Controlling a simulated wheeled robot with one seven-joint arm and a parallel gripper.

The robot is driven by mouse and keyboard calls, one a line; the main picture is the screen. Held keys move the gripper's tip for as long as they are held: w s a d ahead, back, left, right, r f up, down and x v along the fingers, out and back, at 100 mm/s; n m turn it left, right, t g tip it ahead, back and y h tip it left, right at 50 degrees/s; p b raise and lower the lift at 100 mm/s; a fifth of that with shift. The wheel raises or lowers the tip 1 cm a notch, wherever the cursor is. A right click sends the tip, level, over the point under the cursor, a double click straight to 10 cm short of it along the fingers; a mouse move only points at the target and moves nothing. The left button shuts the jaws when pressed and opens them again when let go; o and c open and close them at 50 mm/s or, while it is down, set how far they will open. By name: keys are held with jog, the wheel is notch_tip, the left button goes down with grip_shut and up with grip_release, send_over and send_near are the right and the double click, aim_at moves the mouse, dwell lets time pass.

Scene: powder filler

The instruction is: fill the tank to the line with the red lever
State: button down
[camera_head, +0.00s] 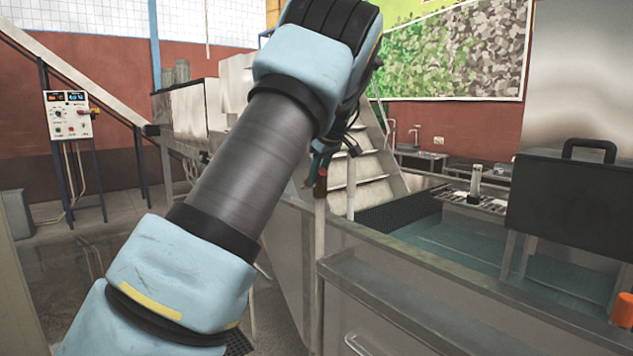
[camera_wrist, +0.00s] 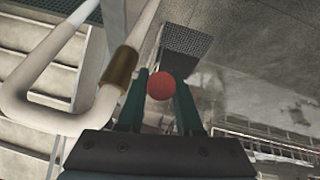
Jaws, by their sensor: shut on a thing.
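The red lever shows in the wrist view as a round red knob (camera_wrist: 161,86) between the two dark green fingers of my gripper (camera_wrist: 161,80). The fingers are shut on it, one at each side. The lever's shaft is hidden. In the head view my gripper (camera_head: 318,168) is small and partly hidden behind my own wrist, just above a pale upright pipe (camera_head: 320,235). The knob cannot be told clearly there. I cannot tell for sure which thing is the tank, and no fill line can be made out.
A bent white pipe (camera_wrist: 45,115) with a brass collar (camera_wrist: 122,68) runs close left of my gripper. Steps (camera_head: 358,185) rise behind it. A metal counter (camera_head: 420,285) lies front right. A small clear cylinder (camera_head: 475,183) stands farther back. A control panel (camera_head: 68,115) stands left.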

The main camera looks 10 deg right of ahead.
jog(key=f+t+y+b, duration=0.1)
jog(key=f+t+b, duration=0.1)
jog(key=b, duration=0.5)
jog(key=s+f+t+y+b, duration=0.1)
jog(key=t+b, duration=0.1)
jog(key=b, duration=0.5)
jog(key=d+f+t+b, duration=0.1)
jog(key=f+t+b, duration=0.1)
jog(key=b, duration=0.5)
jog(key=shift+s+f+y, duration=0.3)
jog(key=shift+y, duration=0.1)
jog(key=shift+a+r+t+b, duration=0.1)
jog(key=shift+t+b, duration=0.2)
jog(key=shift+b, duration=0.3)
jog(key=c, duration=0.6)
grip_release()
jog(key=b+v, duration=0.1)
jog(key=v, duration=0.9)
jog(key=shift+s+r, duration=0.15)
jog(key=shift+s, duration=0.15)
